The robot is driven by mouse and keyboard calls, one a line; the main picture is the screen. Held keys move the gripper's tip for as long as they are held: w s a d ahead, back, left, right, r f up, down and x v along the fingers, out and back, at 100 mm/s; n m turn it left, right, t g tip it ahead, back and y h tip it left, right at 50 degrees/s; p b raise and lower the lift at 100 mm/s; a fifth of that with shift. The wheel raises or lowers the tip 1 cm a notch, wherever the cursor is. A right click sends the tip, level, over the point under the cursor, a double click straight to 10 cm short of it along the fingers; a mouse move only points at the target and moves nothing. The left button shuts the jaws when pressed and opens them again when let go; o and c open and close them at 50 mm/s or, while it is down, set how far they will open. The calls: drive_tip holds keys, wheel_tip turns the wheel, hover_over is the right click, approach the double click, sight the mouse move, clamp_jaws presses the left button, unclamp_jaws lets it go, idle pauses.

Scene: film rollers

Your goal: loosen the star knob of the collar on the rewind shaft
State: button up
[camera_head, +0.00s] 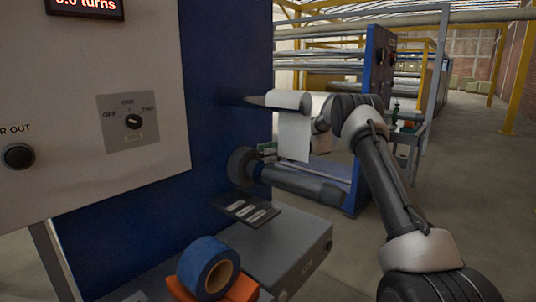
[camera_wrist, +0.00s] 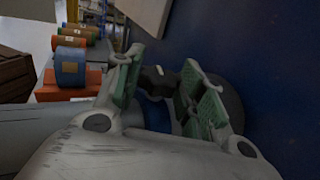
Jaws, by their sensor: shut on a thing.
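The rewind shaft (camera_head: 305,185) is a dark grey cylinder reaching out from the blue machine panel, with a dark round disc (camera_head: 241,165) at its panel end. A bit of blue, perhaps the collar (camera_wrist: 157,117), shows below the knob. The fingers hide much of it.
White film (camera_head: 294,135) hangs over an upper roller close to my wrist. The blue panel (camera_head: 225,60) stands close by. A selector switch (camera_head: 132,121) is on the white panel.

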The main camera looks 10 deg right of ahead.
drive_tip(key=o, duration=1)
drive_tip(key=shift+r, duration=0.15)
wheel_tip(320, 180, up, 10)
drive_tip(key=shift+f, duration=0.1)
